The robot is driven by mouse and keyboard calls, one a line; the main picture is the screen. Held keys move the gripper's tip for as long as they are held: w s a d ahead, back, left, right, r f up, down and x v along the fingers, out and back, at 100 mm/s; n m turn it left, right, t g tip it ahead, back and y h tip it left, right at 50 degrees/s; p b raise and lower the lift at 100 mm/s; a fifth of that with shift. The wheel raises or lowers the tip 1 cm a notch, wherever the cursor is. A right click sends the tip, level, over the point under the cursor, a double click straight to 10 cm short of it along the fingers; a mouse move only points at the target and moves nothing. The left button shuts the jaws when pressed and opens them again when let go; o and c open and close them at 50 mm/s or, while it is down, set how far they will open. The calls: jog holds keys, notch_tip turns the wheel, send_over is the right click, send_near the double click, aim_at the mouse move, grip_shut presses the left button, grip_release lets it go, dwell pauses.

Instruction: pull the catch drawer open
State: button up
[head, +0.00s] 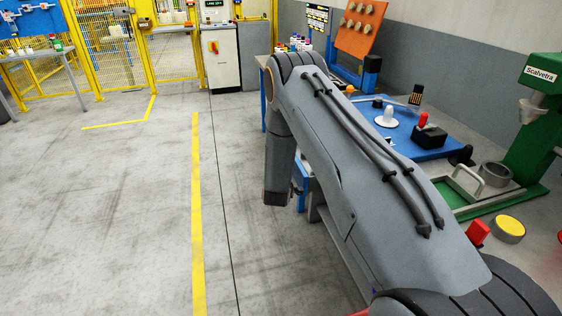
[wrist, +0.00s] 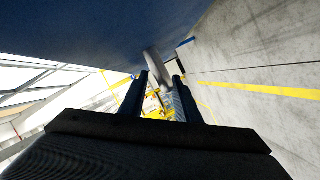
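In the wrist view, my gripper (wrist: 161,78) has its two dark fingers apart, with a rounded grey bar (wrist: 156,62) between or just beyond the fingertips. The bar looks like a handle beside a dark blue surface (wrist: 100,30) that fills the upper part of the view. I see no clear grip on the bar. In the head view, my arm hangs down at the near side of the workbench and its wrist covers most of the gripper. The catch drawer itself cannot be made out; my arm hides most of the bench front.
A blue mat (head: 365,126) on the bench holds a white knob (head: 386,118) and a black box with a red top (head: 429,136). A green press (head: 545,110) stands at the right. Open grey floor with a yellow line (head: 197,220) lies left of my arm.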

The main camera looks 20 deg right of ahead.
jog(key=b+v, duration=0.1)
jog(key=v, duration=0.5)
jog(key=shift+a+r, duration=0.1)
jog(key=shift+r, duration=0.05)
